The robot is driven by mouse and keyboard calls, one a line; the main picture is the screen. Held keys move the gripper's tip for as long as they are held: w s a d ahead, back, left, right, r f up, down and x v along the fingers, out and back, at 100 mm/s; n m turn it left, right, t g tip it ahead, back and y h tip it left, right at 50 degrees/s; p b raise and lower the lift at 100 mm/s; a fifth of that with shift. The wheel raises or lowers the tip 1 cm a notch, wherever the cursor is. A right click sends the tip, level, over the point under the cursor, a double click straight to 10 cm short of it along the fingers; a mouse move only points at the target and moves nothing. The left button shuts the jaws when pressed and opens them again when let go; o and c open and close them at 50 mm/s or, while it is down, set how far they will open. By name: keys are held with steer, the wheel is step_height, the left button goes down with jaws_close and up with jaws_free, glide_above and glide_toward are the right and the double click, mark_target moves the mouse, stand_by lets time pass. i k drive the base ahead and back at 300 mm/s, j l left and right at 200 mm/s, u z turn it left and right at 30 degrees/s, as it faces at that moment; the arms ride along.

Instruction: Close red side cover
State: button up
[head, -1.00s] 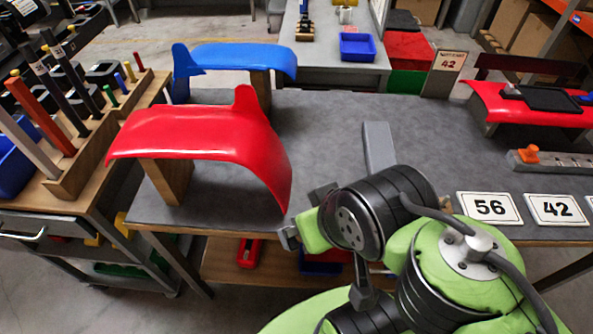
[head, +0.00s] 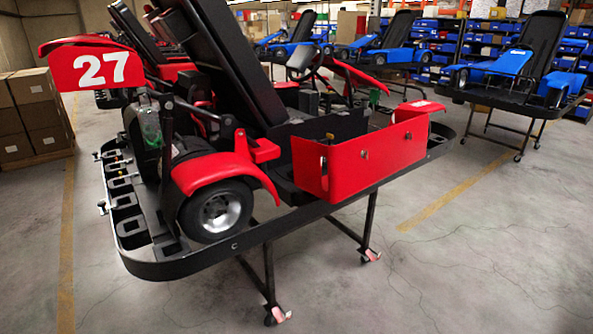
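A red side cover (head: 378,158) is on the near side of the red kart, to the right of the rear wheel. It is a long upright panel with a short end face at its left. Its top edge stands apart from the dark kart body behind it, and a black box-like part (head: 330,132) shows in the gap. Whether it is latched anywhere I cannot tell. My gripper is not in this view.
The kart rests on a black-rimmed wheeled stand (head: 192,262). A red fender (head: 222,168) covers its rear wheel (head: 216,211). A number 27 panel (head: 98,69) juts out left. Blue karts (head: 520,65) stand behind. The floor in front is clear.

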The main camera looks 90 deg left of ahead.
mark_target(389, 151)
steer(key=u, duration=3.1)
steer(key=i+l+u, duration=0.45)
steer(key=i+l, duration=0.2)
steer(key=i+l+u, duration=0.2)
steer(key=l, duration=0.25)
steer(key=i+l+u, duration=0.25)
steer(key=l, duration=0.2)
steer(key=i+l+u, duration=0.2)
steer(key=l, duration=0.3)
steer(key=i+l+u, duration=0.2)
steer(key=l, duration=0.35)
steer(key=i+l+u, duration=0.25)
steer(key=l, duration=0.3)
steer(key=l+u, duration=0.2)
steer(key=l, duration=0.35)
